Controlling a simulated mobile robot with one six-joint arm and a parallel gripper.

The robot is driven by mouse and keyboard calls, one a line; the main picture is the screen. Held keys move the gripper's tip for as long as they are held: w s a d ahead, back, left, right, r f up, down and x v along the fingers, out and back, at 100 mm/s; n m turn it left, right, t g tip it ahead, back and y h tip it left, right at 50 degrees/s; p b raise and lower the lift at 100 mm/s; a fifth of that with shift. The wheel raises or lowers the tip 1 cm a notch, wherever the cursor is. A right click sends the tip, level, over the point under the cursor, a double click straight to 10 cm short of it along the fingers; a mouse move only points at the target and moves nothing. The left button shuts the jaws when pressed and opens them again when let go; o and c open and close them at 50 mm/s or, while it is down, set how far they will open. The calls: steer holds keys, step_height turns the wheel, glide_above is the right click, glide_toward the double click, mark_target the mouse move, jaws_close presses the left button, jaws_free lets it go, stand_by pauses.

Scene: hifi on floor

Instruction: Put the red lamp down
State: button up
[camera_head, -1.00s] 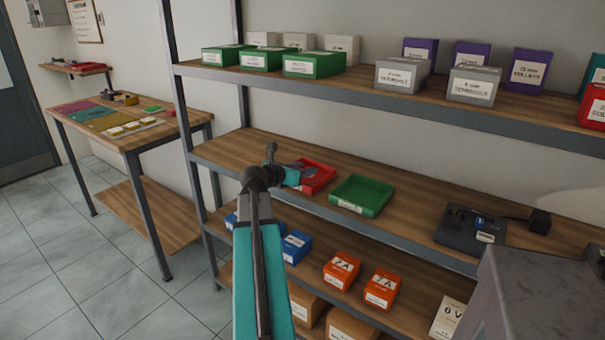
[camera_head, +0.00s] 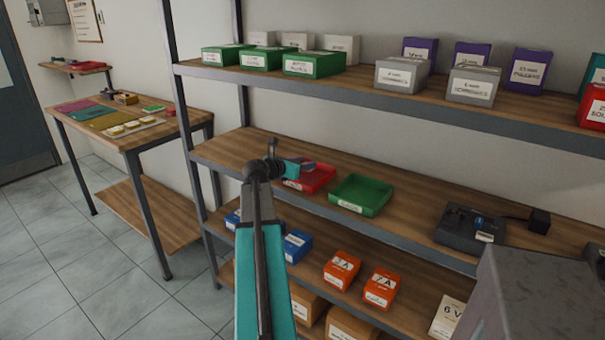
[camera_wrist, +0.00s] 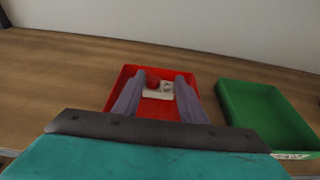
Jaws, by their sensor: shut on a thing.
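The red lamp (camera_wrist: 152,77) shows as a small rounded red shape between my fingers in the wrist view. A white piece with dark marks (camera_wrist: 160,91) is right by it; I cannot tell whether they are joined. My gripper (camera_wrist: 158,80) is shut on the lamp, its two grey fingers standing apart around it. The fingers point into the red tray (camera_wrist: 124,82), on the shelf's middle board. In the head view my gripper (camera_head: 308,168) is over the same red tray (camera_head: 322,183), and the lamp cannot be made out. Whether it touches the tray floor is unclear.
A green tray (camera_head: 360,194) stands just right of the red one. A dark device (camera_head: 462,228) sits farther right. The upper board (camera_head: 350,85) carries several boxes. Orange boxes (camera_head: 341,268) and blue boxes (camera_head: 297,246) stand below. Bare wood lies left of the red tray.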

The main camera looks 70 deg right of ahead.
mark_target(303, 180)
steer(key=shift+f, duration=1.8)
steer(key=shift+f, duration=0.15)
steer(key=o, duration=1.1)
steer(key=shift+r, duration=0.2)
steer(key=shift+b+v, duration=0.3)
steer(key=shift+v, duration=5.65)
